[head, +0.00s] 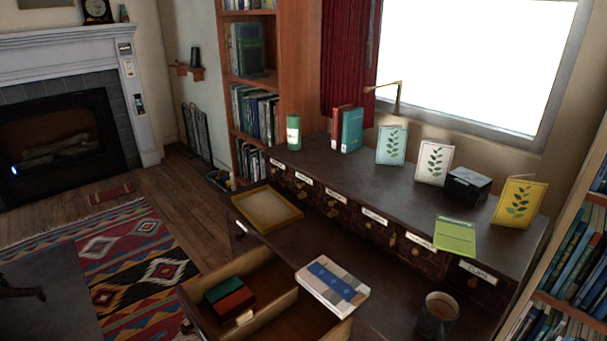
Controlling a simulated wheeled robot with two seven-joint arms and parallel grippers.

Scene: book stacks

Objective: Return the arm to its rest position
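In the drawer lie a green and a dark red book or box (230,298). A book with a blue, white and tan patterned cover (332,286) lies flat on the desk beside the drawer.
A shallow wooden tray (267,208) lies on the desk's left part. A dark mug (437,317) stands at the front right. Upright leaf cards, a black box (467,186), books and a green can (293,131) stand on the raised shelf. Bookshelves flank the desk.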

